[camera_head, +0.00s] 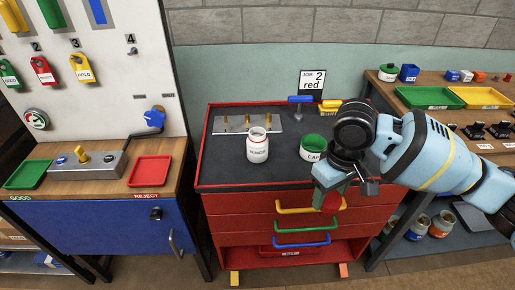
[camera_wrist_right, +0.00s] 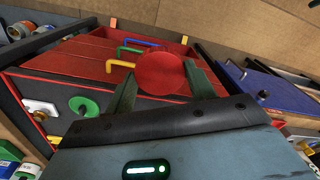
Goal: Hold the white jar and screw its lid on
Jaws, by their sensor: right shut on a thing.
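The white jar (camera_head: 257,150) stands upright on the dark top of the red cabinet, its mouth uncovered and its label facing me. My left gripper is not in view.
A green-topped caps container (camera_head: 313,145) stands right of the jar. Behind the jar lies a metal plate with brass pegs (camera_head: 280,124). A blue-handled tool (camera_head: 300,99) and a job sign (camera_head: 312,82) are at the back. The cabinet top left of the jar is clear.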

